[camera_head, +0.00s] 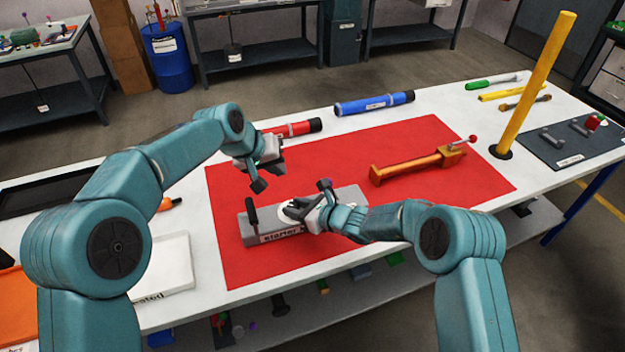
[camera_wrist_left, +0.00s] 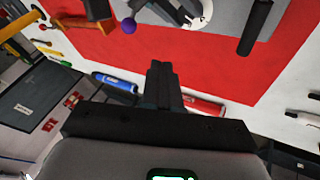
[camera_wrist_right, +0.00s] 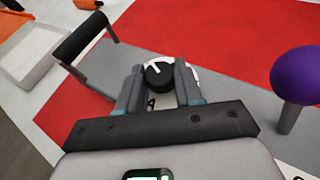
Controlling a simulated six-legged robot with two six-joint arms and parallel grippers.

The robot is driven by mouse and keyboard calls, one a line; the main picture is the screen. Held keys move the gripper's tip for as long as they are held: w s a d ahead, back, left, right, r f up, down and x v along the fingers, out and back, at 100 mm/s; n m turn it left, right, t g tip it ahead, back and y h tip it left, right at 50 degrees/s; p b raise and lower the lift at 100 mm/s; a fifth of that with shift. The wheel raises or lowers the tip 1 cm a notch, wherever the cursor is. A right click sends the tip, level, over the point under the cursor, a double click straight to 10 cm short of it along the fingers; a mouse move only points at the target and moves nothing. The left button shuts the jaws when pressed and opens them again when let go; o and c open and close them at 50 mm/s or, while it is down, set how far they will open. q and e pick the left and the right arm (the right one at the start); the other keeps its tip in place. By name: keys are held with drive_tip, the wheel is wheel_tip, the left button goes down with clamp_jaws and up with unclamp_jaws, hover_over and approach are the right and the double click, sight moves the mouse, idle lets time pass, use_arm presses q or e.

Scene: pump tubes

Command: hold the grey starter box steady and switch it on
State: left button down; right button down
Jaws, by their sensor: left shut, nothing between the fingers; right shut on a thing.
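The grey starter box (camera_head: 267,222) lies on the red mat, its front label partly hidden by my right gripper. A black handle (camera_head: 252,212) stands at its left end. A purple ball on a grey stem (camera_wrist_right: 296,85) stands near its other end. A black knob (camera_wrist_right: 158,76) on a white dial sits on the box top. My right gripper (camera_head: 300,208) is shut on this knob, its fingers (camera_wrist_right: 159,88) on either side of it. My left gripper (camera_head: 260,184) is shut and empty above and behind the box, apart from the handle.
On the red mat (camera_head: 440,135), an orange tool (camera_head: 415,167) with a red-tipped lever lies right of the box. A red tube (camera_head: 290,130) and a blue tube (camera_head: 373,104) lie behind. A tall yellow post (camera_head: 535,85) rises at right. A white tray (camera_head: 172,262) is at left.

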use_arm(q)
drive_tip(key=shift+w+d+r, duration=0.1)
drive_tip(key=shift+d+r, duration=0.05)
drive_tip(key=shift+d, duration=0.05)
approach(331, 191)
drive_tip(key=w+a+f, duration=0.2)
drive_tip(key=shift+w+f, duration=0.4)
drive_tip(key=shift+d, duration=0.45)
